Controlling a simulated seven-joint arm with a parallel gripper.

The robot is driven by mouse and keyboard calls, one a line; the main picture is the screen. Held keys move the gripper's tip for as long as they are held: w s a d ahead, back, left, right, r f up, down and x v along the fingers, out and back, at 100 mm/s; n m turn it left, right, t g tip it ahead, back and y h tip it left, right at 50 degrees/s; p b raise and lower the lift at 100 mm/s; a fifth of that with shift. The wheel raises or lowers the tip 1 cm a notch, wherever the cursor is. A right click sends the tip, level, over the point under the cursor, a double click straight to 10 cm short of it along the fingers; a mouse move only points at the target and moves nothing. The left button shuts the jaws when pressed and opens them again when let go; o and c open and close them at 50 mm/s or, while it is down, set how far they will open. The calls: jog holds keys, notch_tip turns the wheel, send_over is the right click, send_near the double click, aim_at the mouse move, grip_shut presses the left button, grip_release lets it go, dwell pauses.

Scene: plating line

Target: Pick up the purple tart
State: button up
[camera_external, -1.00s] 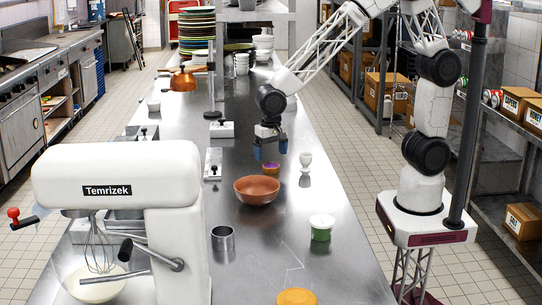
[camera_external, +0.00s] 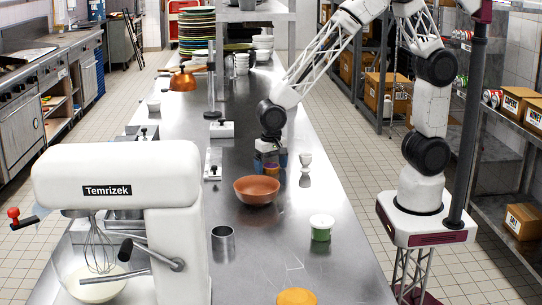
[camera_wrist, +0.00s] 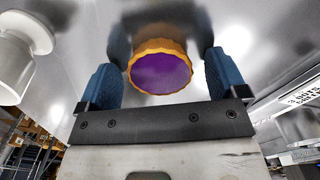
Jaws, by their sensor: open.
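The purple tart (camera_wrist: 160,72) has a round purple top and a fluted golden crust. In the wrist view it sits between the two blue fingers of my gripper (camera_wrist: 162,80), with a gap on each side. In the external view my gripper (camera_external: 270,162) is low over the steel table behind the brown bowl. A small part of the tart's crust (camera_external: 272,172) shows there between the fingers; the rest is hidden. My gripper is open and empty.
A brown bowl (camera_external: 256,189) stands just in front of my gripper. A white egg cup (camera_external: 305,162) stands close on the right and shows large in the wrist view (camera_wrist: 18,55). A green-sided tub (camera_external: 321,227) and a metal cup (camera_external: 223,240) are nearer the camera.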

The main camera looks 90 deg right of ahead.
aim_at(271, 165)
jog(key=c, duration=0.7)
jog(key=shift+r, duration=0.15)
jog(key=shift+r, duration=4.9)
